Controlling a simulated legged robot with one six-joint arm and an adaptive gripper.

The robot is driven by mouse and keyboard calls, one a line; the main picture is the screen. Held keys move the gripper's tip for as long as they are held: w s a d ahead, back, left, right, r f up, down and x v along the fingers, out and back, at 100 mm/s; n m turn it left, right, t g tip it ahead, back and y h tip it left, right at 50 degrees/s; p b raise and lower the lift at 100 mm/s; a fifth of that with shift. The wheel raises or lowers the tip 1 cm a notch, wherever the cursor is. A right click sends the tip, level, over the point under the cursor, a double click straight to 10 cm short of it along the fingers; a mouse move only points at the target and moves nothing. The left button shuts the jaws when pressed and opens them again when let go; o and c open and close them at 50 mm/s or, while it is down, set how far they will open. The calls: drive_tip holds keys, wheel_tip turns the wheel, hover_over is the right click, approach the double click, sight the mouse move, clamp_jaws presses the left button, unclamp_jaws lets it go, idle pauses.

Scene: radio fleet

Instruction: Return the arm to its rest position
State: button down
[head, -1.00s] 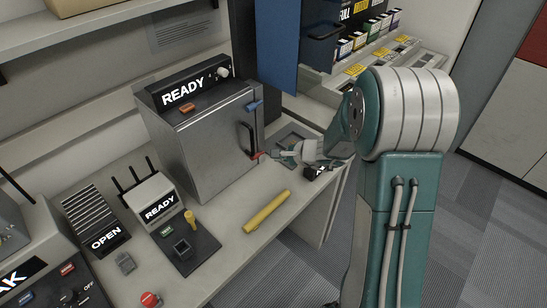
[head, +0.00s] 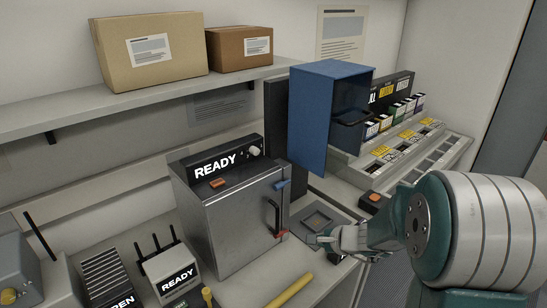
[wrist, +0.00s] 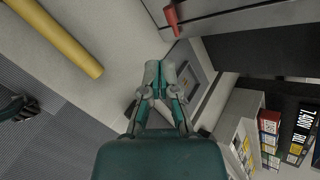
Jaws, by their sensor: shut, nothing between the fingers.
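My gripper (head: 325,241) is in the lower right of the head view, in front of the steel box's right side and above the bench. In the wrist view my gripper (wrist: 167,72) has its fingers together with nothing between them. My arm runs from the gripper to the large grey and teal joint at the right edge. The steel box (head: 236,222) marked READY has a closed front door with a dark handle (head: 273,216). A red tip (wrist: 172,18) shows ahead of my fingers in the wrist view.
A yellow tube (head: 290,290) lies on the bench front. An open blue cabinet (head: 310,121) stands behind, beside a rack of small labelled boxes (head: 386,122). A square pad (head: 318,221) lies near my gripper. Cardboard boxes (head: 150,50) sit on the shelf above.

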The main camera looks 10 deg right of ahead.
drive_tip(key=s+a+r+n+g, duration=0.3)
drive_tip(key=s+a+r+n, duration=0.4)
drive_tip(key=s+r+n, duration=0.4)
drive_tip(key=s+d+r+n+h, duration=0.2)
drive_tip(key=s+h, duration=0.1)
drive_tip(key=s, duration=0.4)
drive_tip(key=s+d+r+n+h, duration=0.2)
drive_tip(key=s+d+n+h, duration=0.1)
drive_tip(key=s, duration=0.4)
drive_tip(key=shift+s+n+h, duration=0.3)
drive_tip(key=shift+s, duration=0.05)
